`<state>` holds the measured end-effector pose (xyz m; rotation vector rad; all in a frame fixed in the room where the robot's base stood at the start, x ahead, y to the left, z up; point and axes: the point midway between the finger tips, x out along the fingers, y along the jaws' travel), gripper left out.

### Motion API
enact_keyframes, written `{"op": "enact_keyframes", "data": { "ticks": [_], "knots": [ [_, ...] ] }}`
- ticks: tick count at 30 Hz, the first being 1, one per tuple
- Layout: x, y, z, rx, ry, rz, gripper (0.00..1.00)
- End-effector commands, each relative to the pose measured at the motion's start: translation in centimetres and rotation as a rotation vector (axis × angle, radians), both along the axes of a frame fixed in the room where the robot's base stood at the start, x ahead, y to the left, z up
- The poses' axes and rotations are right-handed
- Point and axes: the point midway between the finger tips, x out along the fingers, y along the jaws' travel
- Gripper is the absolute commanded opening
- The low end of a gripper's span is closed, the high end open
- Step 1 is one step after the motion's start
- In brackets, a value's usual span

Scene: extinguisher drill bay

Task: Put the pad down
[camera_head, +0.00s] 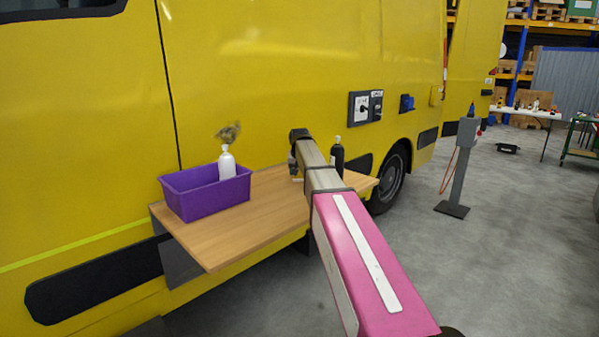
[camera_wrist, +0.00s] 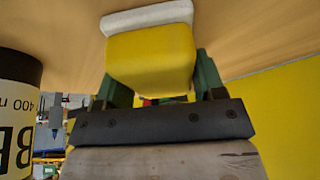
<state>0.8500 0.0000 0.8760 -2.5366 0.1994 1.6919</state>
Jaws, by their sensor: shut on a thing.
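The pad (camera_wrist: 150,58) is a yellow block with a white layer, held between the green fingers of my gripper (camera_wrist: 152,78) in the wrist view. Its white side faces the wooden shelf (camera_wrist: 60,30); I cannot tell whether it touches the wood. In the head view my gripper (camera_head: 294,172) is at the right part of the shelf (camera_head: 235,238), close to the yellow vehicle wall, and my arm mostly hides it. The pad cannot be made out clearly there.
A black bottle (camera_head: 338,158) stands just right of my gripper; its white label (camera_wrist: 14,125) shows close in the wrist view. A purple crate (camera_head: 208,197) with a white bottle (camera_head: 227,163) is on the shelf's left. The shelf between crate and arm is clear.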

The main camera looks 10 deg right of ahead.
Motion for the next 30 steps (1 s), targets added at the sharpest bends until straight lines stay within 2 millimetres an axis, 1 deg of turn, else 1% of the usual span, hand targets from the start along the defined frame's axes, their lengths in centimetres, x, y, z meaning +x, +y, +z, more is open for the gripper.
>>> {"op": "enact_keyframes", "data": {
  "ticks": [2, 3, 4, 5, 13, 17, 20, 30],
  "knots": [
    [0.0, 0.0, -0.2, 0.000, 0.000, 0.000, 0.44],
    [0.0, 0.0, -0.2, 0.000, 0.000, 0.000, 0.76],
    [0.0, 0.0, -0.2, 0.000, 0.000, 0.000, 0.86],
    [0.0, 0.0, -0.2, 0.000, 0.000, 0.000, 0.89],
    [0.0, 0.0, -0.1, 0.000, 0.000, 0.000, 0.89],
    [-0.2, 0.0, 0.6, 0.000, 0.000, 0.000, 0.89],
    [-0.8, 0.1, 1.9, 0.000, -0.002, 0.000, 0.89],
    [-3.2, 0.5, 7.8, 0.000, -0.002, 0.000, 0.89]
  ]
}}
